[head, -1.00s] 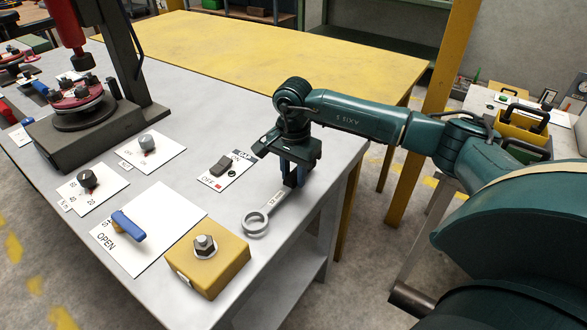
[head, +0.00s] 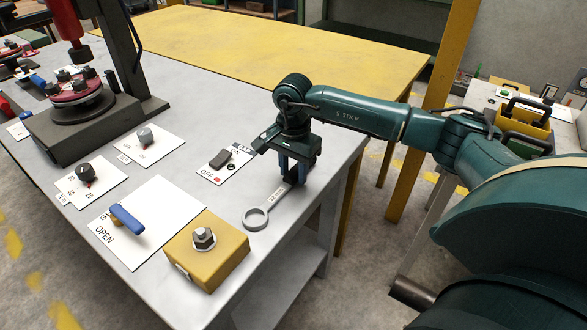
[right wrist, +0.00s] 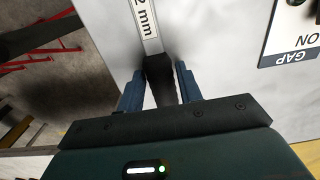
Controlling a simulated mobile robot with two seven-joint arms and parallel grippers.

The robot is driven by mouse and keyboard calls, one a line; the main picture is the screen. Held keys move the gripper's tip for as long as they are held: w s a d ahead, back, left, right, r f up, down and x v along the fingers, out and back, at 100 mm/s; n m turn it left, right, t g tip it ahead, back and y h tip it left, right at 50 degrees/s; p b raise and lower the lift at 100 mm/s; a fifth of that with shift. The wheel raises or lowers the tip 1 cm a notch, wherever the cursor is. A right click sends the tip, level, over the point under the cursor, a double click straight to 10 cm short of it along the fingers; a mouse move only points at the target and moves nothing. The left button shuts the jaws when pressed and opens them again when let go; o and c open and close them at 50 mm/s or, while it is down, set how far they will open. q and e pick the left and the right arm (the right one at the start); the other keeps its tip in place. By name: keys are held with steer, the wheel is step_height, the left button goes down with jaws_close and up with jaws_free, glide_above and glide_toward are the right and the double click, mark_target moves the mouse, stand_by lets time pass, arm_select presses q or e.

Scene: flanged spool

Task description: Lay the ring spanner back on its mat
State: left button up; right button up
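The ring spanner (head: 256,217) appears to lie flat on the grey bench near its right edge, its grey ring toward the yellow block. Its labelled shank and black handle (right wrist: 161,78) run back under my right gripper (head: 292,178). In the right wrist view, the blue fingers of the right gripper (right wrist: 160,80) stand on either side of the black handle, with narrow gaps showing, so it looks open around it. The handle's end is hidden by the gripper. I see no mat for the spanner. My left gripper is out of view.
A yellow block with a bolt (head: 207,252) stands left of the spanner. A switch panel (head: 222,165) lies behind it, with a blue-handled valve panel (head: 130,226) and knob panels further left. A press (head: 90,130) stands at the back left. Bare bench surrounds the spanner.

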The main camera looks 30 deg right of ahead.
steer(key=o, duration=0.4)
steer(key=shift+c, duration=0.2)
steer(key=shift+r, duration=0.35)
arm_select(q)
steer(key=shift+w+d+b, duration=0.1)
steer(key=shift+b, duration=0.25)
arm_select(e)
step_height(320, 180, up, 12)
steer(key=shift+r, duration=0.25)
steer(key=shift+s, duration=0.1)
